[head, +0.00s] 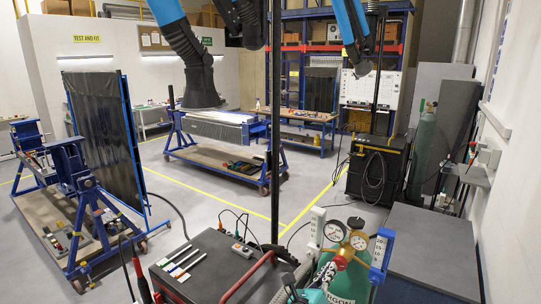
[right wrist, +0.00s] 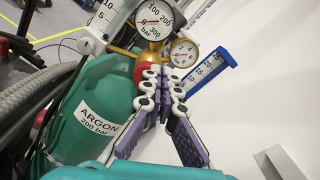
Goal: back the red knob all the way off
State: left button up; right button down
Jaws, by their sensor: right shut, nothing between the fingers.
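The red knob (right wrist: 142,70) sits at the regulator, just below the larger gauge in the right wrist view. The fingers partly cover it. In the head view the knob (head: 341,263) is a small red patch below the two gauges. The brass regulator (head: 357,224) is on top of the green argon cylinder (right wrist: 100,110). My right gripper (right wrist: 161,74) is shut and empty, its tips at or just in front of the knob; I cannot tell whether they touch. In the head view the right gripper (head: 332,270) is small beside the regulator. My left gripper is not in view.
A white flow tube (head: 317,228) and a blue-framed scale (head: 381,252) flank the gauges closely. Grey hoses run left of the cylinder. A dark-topped cart (head: 215,265) stands at left, and a grey-topped box (head: 430,245) at right.

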aim_at(335, 261)
jog(key=x, duration=0.4)
jog(key=shift+w+d+b, duration=0.25)
jog(key=shift+w+b, duration=0.05)
jog(key=shift+b, duration=0.05)
jog(key=shift+w+d, duration=0.2)
jog(key=shift+w, duration=0.05)
jog(key=shift+a, duration=0.1)
jog(key=shift+s+f, duration=0.1)
jog(key=shift+s, duration=0.05)
jog(key=shift+a, duration=0.1)
